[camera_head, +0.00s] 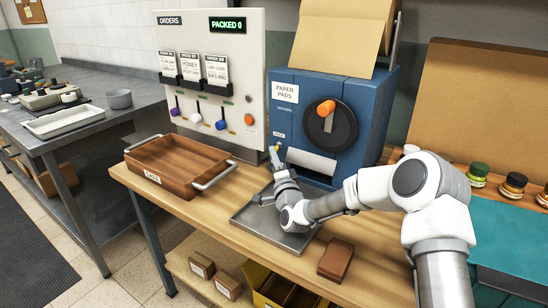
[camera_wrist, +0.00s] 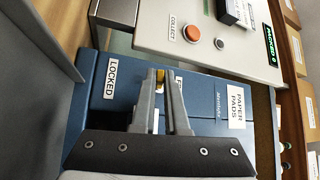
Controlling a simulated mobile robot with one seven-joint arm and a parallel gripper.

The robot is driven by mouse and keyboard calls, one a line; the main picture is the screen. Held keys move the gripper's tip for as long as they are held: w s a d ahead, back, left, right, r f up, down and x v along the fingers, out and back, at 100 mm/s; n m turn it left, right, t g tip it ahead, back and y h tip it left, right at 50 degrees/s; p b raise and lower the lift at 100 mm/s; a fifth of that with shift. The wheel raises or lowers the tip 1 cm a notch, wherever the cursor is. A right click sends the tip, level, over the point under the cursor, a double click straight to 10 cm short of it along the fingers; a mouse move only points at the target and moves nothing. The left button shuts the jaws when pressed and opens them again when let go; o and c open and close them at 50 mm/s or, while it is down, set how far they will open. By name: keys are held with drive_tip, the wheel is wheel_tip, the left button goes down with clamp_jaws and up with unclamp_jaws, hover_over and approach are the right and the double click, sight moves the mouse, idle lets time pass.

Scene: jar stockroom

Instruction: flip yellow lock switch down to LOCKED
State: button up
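The blue paper-pad dispenser (camera_head: 296,121) stands on the wooden bench, with a black wheel and an orange knob on its front. The yellow lock switch (camera_head: 278,147) is a small lever at its lower left front, partly hidden by my gripper (camera_head: 277,160). In the wrist view the yellow lock switch (camera_wrist: 160,77) shows between the fingertips of my gripper (camera_wrist: 160,72). The fingers stand a narrow gap apart, and the lever fills it at the tips. The LOCKED label (camera_wrist: 111,80) is left of the fingers. Another label (camera_wrist: 180,84) on the right is mostly hidden.
A metal tray (camera_head: 262,236) lies under my wrist. A wooden crate (camera_head: 160,182) stands to the left and a brown block (camera_head: 336,259) to the right. The orders panel (camera_head: 208,70) stands behind the crate. Small jars (camera_head: 478,174) stand at the right.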

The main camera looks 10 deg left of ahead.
drive_tip(key=o, duration=0.4)
drive_tip(key=shift+r+p, duration=0.15)
drive_tip(key=shift+p, duration=0.2)
